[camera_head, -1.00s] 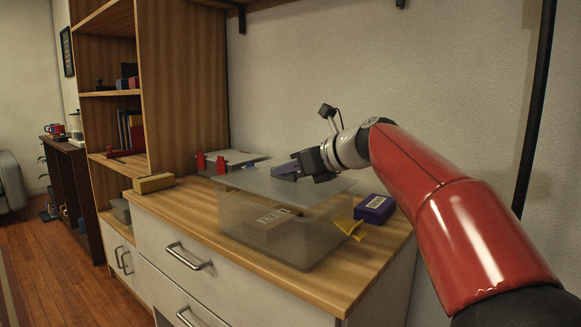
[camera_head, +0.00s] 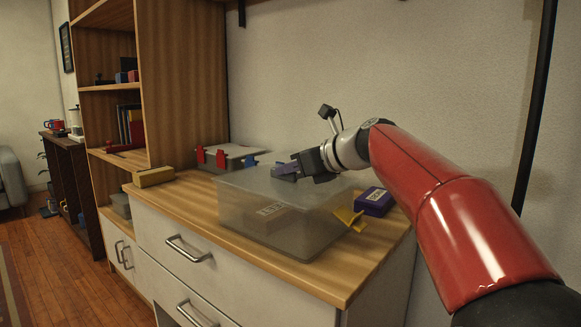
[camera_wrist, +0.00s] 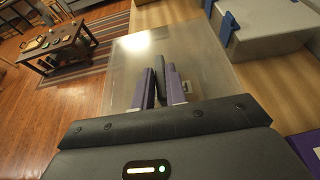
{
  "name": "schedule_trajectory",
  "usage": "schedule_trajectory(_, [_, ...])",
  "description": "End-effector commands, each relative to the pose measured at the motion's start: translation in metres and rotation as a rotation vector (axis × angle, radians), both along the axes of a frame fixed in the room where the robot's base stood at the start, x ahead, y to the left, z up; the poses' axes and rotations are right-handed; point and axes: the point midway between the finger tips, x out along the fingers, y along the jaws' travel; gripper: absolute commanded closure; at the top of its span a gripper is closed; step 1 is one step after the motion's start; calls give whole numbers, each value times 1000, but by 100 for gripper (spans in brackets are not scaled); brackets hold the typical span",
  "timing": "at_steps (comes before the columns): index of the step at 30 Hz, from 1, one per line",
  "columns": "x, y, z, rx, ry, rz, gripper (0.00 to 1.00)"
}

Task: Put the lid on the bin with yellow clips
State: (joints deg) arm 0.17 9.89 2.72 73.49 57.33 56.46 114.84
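The bin with yellow clips (camera_head: 300,243) is a frosted, see-through box on the wooden dresser top. One yellow clip (camera_head: 349,218) sticks out at its right side; the other side's clip is not visible. A label shows faintly through the bin. The see-through lid (camera_head: 245,179) lies level across the bin's top; I cannot tell whether it is fully seated. It also fills the middle of the wrist view (camera_wrist: 125,75). My gripper (camera_head: 285,170) is above the lid, its purple-padded fingers (camera_wrist: 163,88) shut on the lid's grey upright handle.
A grey bin with red and blue clips (camera_head: 228,153) stands behind to the left, close to the lid. A purple box (camera_head: 373,202) sits just right of the bin. A yellow box (camera_head: 153,177) lies at the dresser's left end. The front strip of the dresser top is clear.

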Motion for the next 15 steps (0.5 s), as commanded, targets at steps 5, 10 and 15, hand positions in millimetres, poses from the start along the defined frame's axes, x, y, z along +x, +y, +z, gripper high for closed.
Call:
schedule_trajectory(5, [0,0,1,1,-1,0,63])
schedule_trajectory(10, [0,0,1,1,-1,0,62])
schedule_trajectory(15, [-2,-4,2,0,-1,-2,62])
